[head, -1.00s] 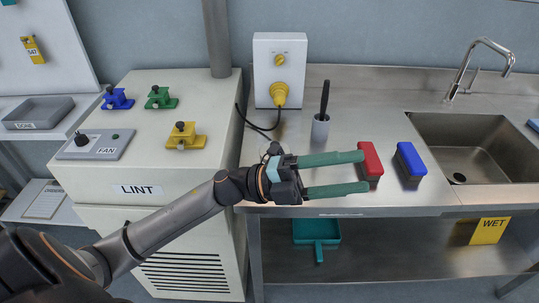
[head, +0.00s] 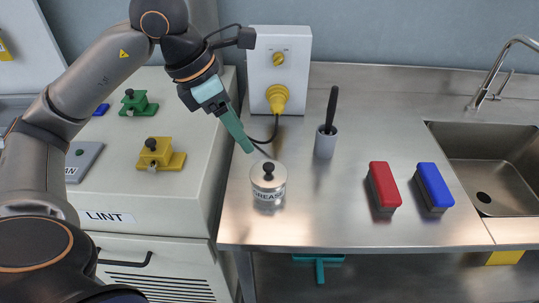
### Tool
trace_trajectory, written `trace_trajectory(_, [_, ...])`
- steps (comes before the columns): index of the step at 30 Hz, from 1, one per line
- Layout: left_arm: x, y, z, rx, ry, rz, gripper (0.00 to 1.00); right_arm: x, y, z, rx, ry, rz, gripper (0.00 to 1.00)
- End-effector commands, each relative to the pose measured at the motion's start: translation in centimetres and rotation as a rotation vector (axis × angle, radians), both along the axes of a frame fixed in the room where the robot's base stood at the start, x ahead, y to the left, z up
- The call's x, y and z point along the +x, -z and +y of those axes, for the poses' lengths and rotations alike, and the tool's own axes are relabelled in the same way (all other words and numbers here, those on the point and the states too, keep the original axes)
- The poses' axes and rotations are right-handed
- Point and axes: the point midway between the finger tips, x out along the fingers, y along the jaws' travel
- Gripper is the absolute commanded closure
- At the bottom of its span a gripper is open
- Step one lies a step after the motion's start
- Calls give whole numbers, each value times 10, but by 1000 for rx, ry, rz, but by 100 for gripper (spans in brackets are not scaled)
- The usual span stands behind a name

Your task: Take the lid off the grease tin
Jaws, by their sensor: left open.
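The grease tin (head: 268,196) stands upright on the steel counter, left of its middle, with its label facing me. Its metal lid (head: 268,173) with a dark knob sits on top. My left gripper (head: 247,148) points down and to the right, above and just left of the lid's knob. It is open and empty, and seen edge-on, so one finger mostly hides the other. A gap shows between the fingertips and the knob. My right gripper is not in view.
A grey cup with a dark-handled brush (head: 325,142) stands right of the tin. A red block (head: 384,187) and a blue block (head: 434,187) lie farther right, before the sink (head: 485,165). A wall socket with yellow plug (head: 279,98) and cable is behind. The front counter is clear.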

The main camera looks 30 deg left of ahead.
Motion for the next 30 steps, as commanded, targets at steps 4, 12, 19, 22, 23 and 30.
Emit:
trace_trajectory(4, [1,2,1,8,-4,-2,37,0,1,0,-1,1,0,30])
trace_trajectory(12, [14,44,-9,7,-2,1,37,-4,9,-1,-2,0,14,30])
trace_trajectory(19, [23,66,-15,6,-3,-2,37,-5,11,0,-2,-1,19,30])
trace_trajectory(22, [26,72,-16,5,-3,-1,37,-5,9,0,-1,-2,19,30])
trace_trajectory(23, [27,76,-17,4,-2,0,37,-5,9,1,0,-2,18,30])
trace_trajectory(30, [41,107,-25,5,-3,-1,37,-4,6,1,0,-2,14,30])
